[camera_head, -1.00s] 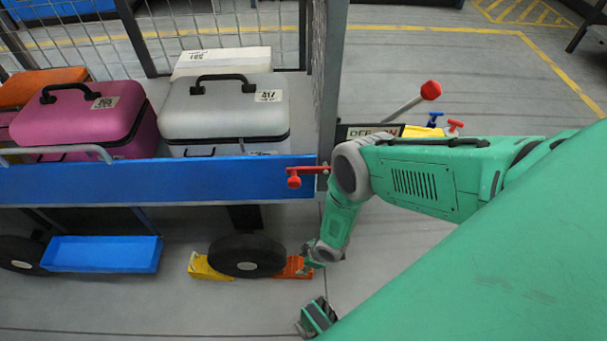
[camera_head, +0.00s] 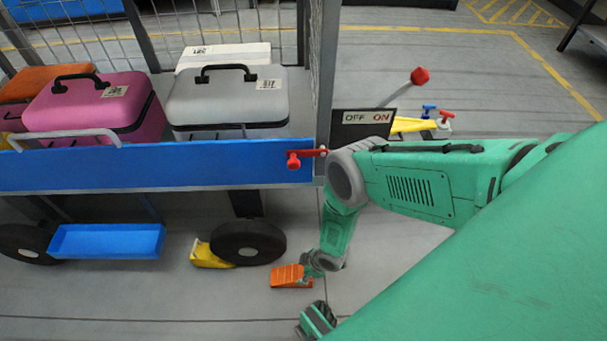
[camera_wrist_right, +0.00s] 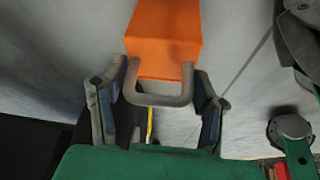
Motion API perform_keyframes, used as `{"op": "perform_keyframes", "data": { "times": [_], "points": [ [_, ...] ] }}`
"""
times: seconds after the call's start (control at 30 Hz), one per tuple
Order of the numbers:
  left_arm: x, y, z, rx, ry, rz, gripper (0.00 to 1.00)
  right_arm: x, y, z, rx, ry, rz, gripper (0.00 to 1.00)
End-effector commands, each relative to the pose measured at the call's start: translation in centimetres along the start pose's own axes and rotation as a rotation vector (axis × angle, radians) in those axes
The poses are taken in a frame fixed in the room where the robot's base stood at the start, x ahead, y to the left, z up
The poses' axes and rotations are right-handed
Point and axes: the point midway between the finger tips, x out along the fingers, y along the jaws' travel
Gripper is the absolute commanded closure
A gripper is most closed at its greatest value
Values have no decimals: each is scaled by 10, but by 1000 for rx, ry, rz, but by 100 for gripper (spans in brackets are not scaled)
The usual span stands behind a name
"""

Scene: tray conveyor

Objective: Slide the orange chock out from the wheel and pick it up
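The orange chock (camera_head: 289,277) is to the right of the cart's dark wheel (camera_head: 247,243), with a gap of bare floor between them. In the right wrist view the chock (camera_wrist_right: 165,38) shows its flat orange end and a grey loop handle (camera_wrist_right: 160,98). My right gripper (camera_head: 312,266) is at the chock's right end. In the wrist view its two fingers (camera_wrist_right: 158,90) close in on the handle from both sides and appear to touch it. I cannot tell whether the chock rests on the floor or is just above it.
A yellow chock (camera_head: 208,254) sits against the wheel's left side. The blue cart (camera_head: 150,177) carries pink and grey cases above. A red lever (camera_head: 300,157) sticks out at its corner. An OFF/ON sign (camera_head: 366,119) stands behind my arm.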

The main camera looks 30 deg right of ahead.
Motion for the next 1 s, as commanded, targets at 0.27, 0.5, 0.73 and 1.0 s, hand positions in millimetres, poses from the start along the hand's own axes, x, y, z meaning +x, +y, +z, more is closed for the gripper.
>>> {"op": "perform_keyframes", "data": {
  "times": [0.27, 0.5, 0.73, 1.0],
  "points": [
    [0, 0, 0, 0, 0, 0, 30, 0, -2, 2, 1, -4, -2, 20],
    [0, 0, 1, 0, 2, 0, 30, -6, -1, 0, 0, -2, -2, 20],
    [0, 0, 1, 0, 2, 0, 30, -37, 0, 0, 0, -3, -1, 20],
    [0, 0, 1, 0, 3, 0, 30, -85, -1, 2, 1, -4, -4, 20]
  ]
}}
